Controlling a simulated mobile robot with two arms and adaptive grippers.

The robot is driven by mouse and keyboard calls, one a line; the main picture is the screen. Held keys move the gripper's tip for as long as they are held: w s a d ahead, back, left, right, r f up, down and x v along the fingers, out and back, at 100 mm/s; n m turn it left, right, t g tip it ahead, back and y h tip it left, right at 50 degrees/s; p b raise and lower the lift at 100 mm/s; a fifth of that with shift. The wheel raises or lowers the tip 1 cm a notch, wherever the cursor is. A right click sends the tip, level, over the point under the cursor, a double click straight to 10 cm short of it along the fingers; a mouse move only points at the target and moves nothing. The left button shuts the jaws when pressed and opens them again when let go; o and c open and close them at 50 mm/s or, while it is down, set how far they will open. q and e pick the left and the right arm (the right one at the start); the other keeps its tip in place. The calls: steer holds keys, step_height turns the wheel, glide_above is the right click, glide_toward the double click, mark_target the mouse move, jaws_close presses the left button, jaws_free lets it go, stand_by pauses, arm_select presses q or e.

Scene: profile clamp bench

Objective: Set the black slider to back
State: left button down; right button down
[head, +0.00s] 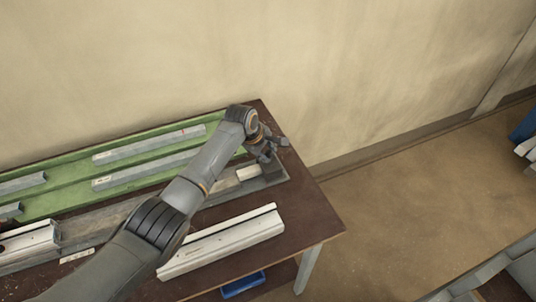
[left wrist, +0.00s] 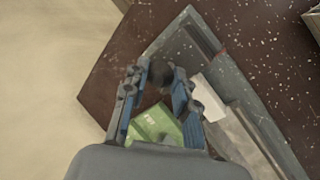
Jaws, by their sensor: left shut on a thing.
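My left gripper (head: 268,150) is at the right end of the long grey clamp bed (head: 212,199) on the table. In the left wrist view its fingers (left wrist: 161,78) are shut on a dark rounded piece (left wrist: 161,71), which looks like the black slider. Most of the slider is hidden by the fingers, so its exact setting cannot be read. A pale block (head: 247,172) lies on the bed just left of the gripper; it also shows in the left wrist view (left wrist: 210,98). My right gripper is in neither view.
A green rack (head: 68,200) with several grey bars runs along the wall side. A white profile (head: 225,241) lies on the near side of the brown table (head: 312,219). A blue bin (head: 243,285) is below the front edge. The table's right corner is clear.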

arm_select(q)
steer(key=shift+d+r, duration=0.15)
steer(key=shift+d, duration=0.1)
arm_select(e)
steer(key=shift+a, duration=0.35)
arm_select(q)
steer(key=c, duration=1)
jaws_free()
steer(key=shift+w+d, duration=0.1)
steer(key=shift+c, duration=0.2)
steer(key=shift+a+r, duration=0.25)
steer(key=shift+r, duration=0.2)
steer(key=v, duration=1)
steer(key=shift+s+r, duration=0.35)
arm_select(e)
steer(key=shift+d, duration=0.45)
arm_select(q)
steer(key=shift+f, duration=0.1)
